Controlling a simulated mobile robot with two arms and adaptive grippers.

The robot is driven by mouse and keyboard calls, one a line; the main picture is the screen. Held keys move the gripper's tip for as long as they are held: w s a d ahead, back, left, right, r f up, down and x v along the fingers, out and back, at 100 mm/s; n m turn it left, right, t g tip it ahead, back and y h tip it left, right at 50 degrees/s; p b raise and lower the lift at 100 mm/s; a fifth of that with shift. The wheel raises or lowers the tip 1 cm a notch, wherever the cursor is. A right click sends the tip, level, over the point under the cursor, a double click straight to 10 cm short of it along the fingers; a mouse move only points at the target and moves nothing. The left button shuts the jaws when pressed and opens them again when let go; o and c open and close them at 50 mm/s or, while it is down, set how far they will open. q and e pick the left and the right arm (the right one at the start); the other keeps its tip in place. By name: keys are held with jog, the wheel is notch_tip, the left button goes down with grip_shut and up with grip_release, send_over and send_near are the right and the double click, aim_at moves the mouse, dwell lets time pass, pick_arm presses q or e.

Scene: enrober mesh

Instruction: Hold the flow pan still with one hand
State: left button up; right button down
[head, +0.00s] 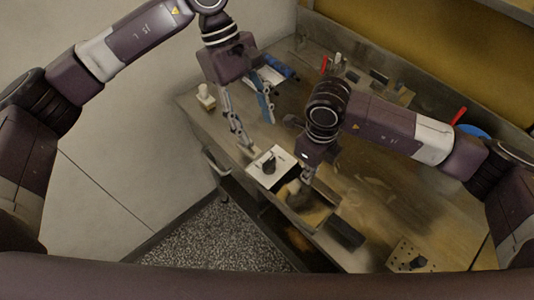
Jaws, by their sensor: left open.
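A shallow tan pan (318,217), which looks like the flow pan, sits near the front edge of the workbench. My right gripper (306,178) points down over its back left part. A dark, blurred lump (298,197) lies under the fingertips; I cannot tell whether they hold it.
A white plate with a black knob (270,167) lies directly left of the pan. A dark block (345,234) lies to its right, with a perforated board (410,257) beyond. A blue roll (279,66) and small tools stand at the back.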

aim_at(268, 160)
pick_arm(q)
jog(key=x, duration=1)
jog(key=c, duration=1.1)
jog(key=shift+c, duration=0.2)
